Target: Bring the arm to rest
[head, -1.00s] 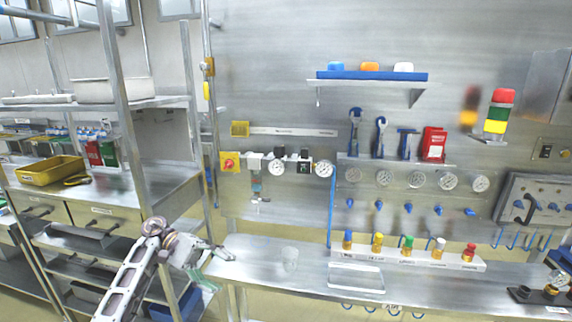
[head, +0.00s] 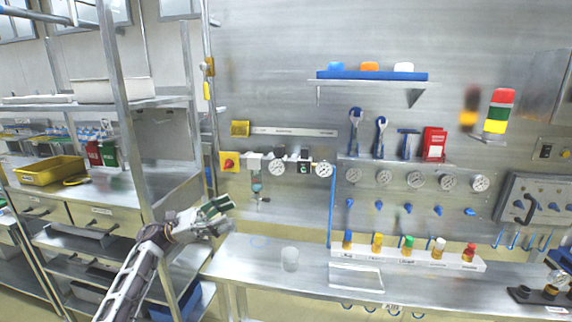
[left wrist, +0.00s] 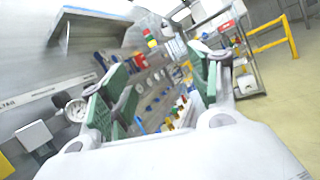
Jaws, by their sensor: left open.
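My left gripper (head: 222,214) is raised over the left end of the steel bench (head: 325,249) in the head view. Its green-padded fingers stand apart with nothing between them. In the left wrist view the same open gripper (left wrist: 160,95) shows its two green fingers wide apart, with the wall panel and bench blurred behind. My left arm comes in from the bottom left. My right gripper is not in the head view.
A clear cup (head: 290,259) and a clear tray (head: 356,277) stand on the bench right of the gripper. A white rack (head: 405,257) holds several coloured-cap bottles. A metal shelf unit (head: 160,103) stands at left, close to my arm. Gauges and valves line the wall.

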